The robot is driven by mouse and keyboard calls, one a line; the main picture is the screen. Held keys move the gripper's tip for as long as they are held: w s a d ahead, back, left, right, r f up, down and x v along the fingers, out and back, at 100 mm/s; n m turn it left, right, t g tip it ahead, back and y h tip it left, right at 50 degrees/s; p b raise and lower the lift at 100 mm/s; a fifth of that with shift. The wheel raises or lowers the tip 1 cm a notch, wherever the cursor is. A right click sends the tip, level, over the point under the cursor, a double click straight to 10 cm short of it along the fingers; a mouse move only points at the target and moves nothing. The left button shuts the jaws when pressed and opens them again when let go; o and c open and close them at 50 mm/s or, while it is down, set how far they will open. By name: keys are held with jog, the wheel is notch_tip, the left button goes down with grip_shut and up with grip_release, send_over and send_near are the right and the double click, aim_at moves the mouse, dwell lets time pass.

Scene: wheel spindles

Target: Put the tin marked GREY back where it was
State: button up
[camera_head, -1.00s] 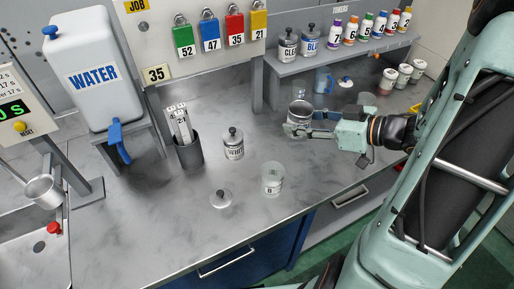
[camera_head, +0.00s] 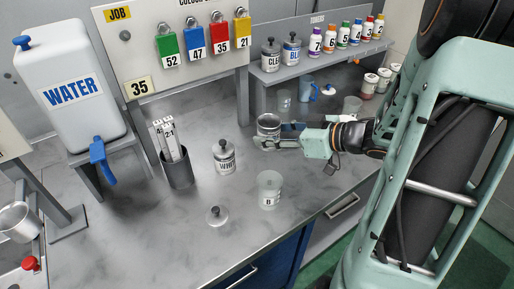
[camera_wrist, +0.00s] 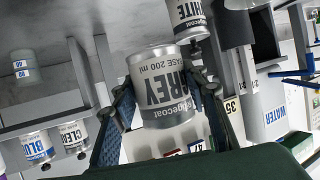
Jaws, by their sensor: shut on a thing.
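The tin marked GREY (camera_wrist: 163,85) is held between the two fingers of my gripper (camera_wrist: 166,112) in the wrist view. In the head view the tin (camera_head: 268,122) is silver, with its rim up and no knob on top. My gripper (camera_head: 279,138) is shut on it from the right, over the bench behind the clear beaker. I cannot tell whether the tin touches the bench. The WHITE tin (camera_head: 224,158), with a knobbed lid, stands to its left. The CLEAR tin (camera_head: 270,55) and BLUE tin (camera_head: 291,50) stand on the shelf behind.
A clear beaker marked B (camera_head: 269,190) and a loose knobbed lid (camera_head: 216,216) sit at the front. A dark cup of numbered sticks (camera_head: 177,170) stands left. Bare bench lies between the WHITE tin and shelf.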

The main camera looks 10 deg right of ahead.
jog(key=b, duration=0.1)
send_over(258, 154)
jog(key=f, duration=0.6)
jog(key=shift+s+f, duration=0.2)
jog(key=shift+f, duration=0.05)
jog(key=shift+w+f+b, duration=0.15)
jog(key=shift+f+b, duration=0.05)
jog(key=shift+f, duration=0.7)
jog(key=shift+w+f+b, duration=0.1)
jog(key=shift+f+b, duration=0.1)
jog(key=shift+f, duration=0.7)
jog(key=shift+f, duration=0.25)
jog(key=o, duration=1.3)
jog(key=shift+r, duration=0.1)
jog(key=shift+r, duration=0.25)
jog(key=p+v, duration=0.1)
jog(key=v, duration=1.1)
jog(key=shift+f, duration=0.2)
